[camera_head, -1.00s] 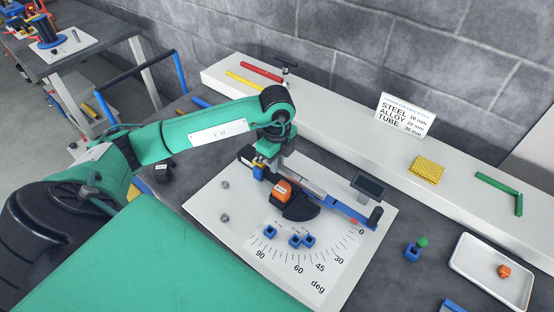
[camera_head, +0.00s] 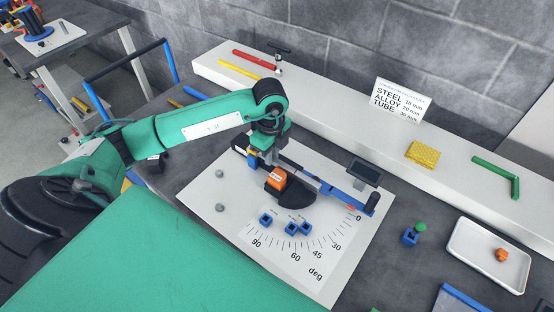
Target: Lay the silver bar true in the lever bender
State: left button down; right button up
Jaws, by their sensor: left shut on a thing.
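The lever bender stands on a white board (camera_head: 205,234) with a printed degree scale. It has an orange block (camera_head: 277,179), a dark round former (camera_head: 299,196) and a blue lever (camera_head: 343,194) with a black knob. My left gripper (camera_head: 257,160) points down at the bender's far left end and is shut on the silver bar (camera_head: 307,178). The bar shows only as a thin light strip along the bender, behind the orange block. The gripper hides its held end, and I cannot tell whether it sits flat. My right gripper is not in view.
Several small blue blocks (camera_head: 291,228) and two grey knobs (camera_head: 220,208) sit on the board. A small dark display (camera_head: 364,172) stands behind the lever. A white tray (camera_head: 457,245) is at right. A pale ledge (camera_head: 330,123) with a sign (camera_head: 400,100) runs along the wall.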

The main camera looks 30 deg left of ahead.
pick_arm(q)
jog(key=shift+f+b, duration=0.65)
jog(key=shift+f, duration=0.3)
jog(key=c, duration=1.3)
grip_release()
jog(key=shift+r, duration=0.1)
notch_tip(320, 180, up, 14)
jog(key=b, duration=0.1)
jog(key=shift+b, duration=0.35)
